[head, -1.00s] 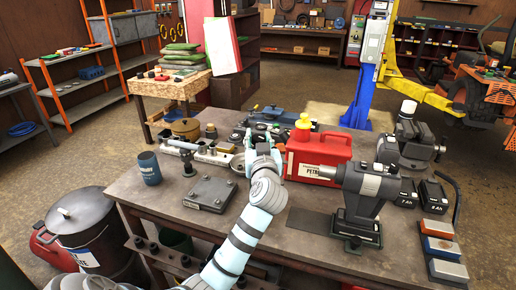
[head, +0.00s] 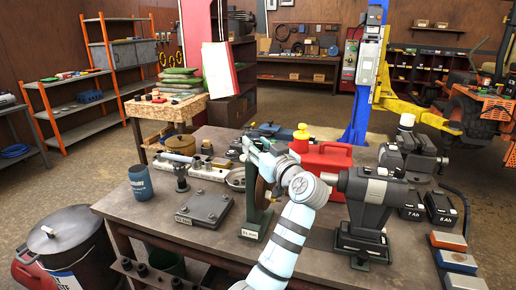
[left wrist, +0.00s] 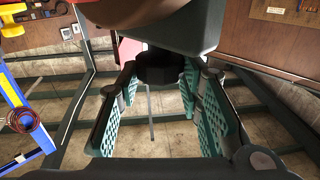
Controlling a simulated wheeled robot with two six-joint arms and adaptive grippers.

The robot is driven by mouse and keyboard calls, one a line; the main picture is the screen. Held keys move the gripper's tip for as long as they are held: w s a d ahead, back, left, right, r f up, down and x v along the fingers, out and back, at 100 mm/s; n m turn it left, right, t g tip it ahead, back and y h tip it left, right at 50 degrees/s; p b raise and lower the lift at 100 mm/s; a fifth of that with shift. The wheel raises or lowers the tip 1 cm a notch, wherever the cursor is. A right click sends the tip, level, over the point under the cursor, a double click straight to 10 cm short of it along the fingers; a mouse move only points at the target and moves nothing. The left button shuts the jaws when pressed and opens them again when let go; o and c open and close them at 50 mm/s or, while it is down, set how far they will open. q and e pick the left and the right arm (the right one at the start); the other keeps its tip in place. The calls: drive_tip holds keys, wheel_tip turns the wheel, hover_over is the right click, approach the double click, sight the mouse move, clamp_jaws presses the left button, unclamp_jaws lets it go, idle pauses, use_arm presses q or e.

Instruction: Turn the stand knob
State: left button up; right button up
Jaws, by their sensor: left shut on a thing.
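A dark green stand (head: 256,226) with a label on its foot is on the workbench in the head view, and a brownish disc (head: 261,190) shows at it. My left gripper (head: 262,158) is at the upper part of this stand, its arm passing in front from the right. In the left wrist view a round black knob (left wrist: 160,68) sticks out below a dark grey-green body (left wrist: 165,28). The teal fingers of the left gripper (left wrist: 160,82) lie on either side of the knob, shut on it. The knob is hidden in the head view. My right gripper is not in view.
A flat grey plate (head: 204,208), a blue mug (head: 140,183), a red petrol can (head: 325,160) and a grey machine (head: 367,205) crowd the workbench (head: 150,225) around the stand. Sharpening blocks (head: 455,262) lie at the right edge.

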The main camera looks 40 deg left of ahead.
use_arm(q)
drive_tip(key=o, duration=1.1)
drive_tip(key=shift+w, duration=0.1)
drive_tip(key=v, duration=0.7)
drive_tip(key=shift+d, duration=0.3)
drive_tip(key=shift+a+f, duration=0.1)
